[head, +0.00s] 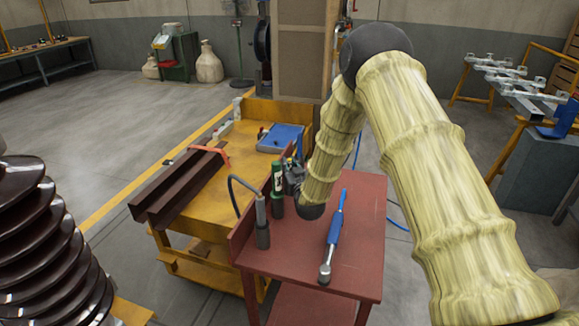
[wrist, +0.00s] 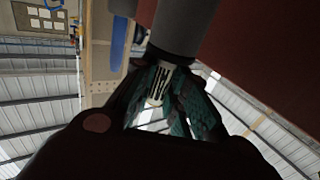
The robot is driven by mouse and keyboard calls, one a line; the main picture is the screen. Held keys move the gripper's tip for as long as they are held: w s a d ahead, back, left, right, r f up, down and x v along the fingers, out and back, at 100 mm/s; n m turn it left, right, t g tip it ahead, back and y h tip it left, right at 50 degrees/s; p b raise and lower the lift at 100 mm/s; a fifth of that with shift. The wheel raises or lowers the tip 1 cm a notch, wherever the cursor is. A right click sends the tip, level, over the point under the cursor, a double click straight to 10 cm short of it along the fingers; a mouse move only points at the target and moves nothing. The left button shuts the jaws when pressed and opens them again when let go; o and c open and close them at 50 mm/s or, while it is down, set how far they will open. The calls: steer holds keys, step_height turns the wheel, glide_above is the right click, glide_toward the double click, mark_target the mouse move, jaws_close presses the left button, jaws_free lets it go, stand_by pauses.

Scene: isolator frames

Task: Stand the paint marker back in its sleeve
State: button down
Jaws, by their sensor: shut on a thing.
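The paint marker (head: 277,178), green with a white label, stands about upright over a dark grey sleeve (head: 276,208) on the red table. Its lower end lines up with the sleeve's mouth; how deep it sits inside I cannot tell. My gripper (head: 291,178) comes from the right and is shut on the marker; the fingers are partly hidden behind it. In the wrist view the marker (wrist: 158,86) shows its pale label between my dark fingers, and the grey sleeve (wrist: 177,32) shows close beyond them.
A second dark sleeve (head: 263,238) holds a grey tool with a black cable, at the table's left. A ratchet wrench (head: 335,232) with a blue handle lies on the red table (head: 360,215). A yellow bench (head: 205,205) with brown beams stands left.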

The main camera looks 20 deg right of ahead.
steer(key=c, duration=1.3)
jaws_free()
steer(key=shift+c, duration=0.2)
steer(key=s, duration=1.2)
steer(key=shift+a, duration=0.1)
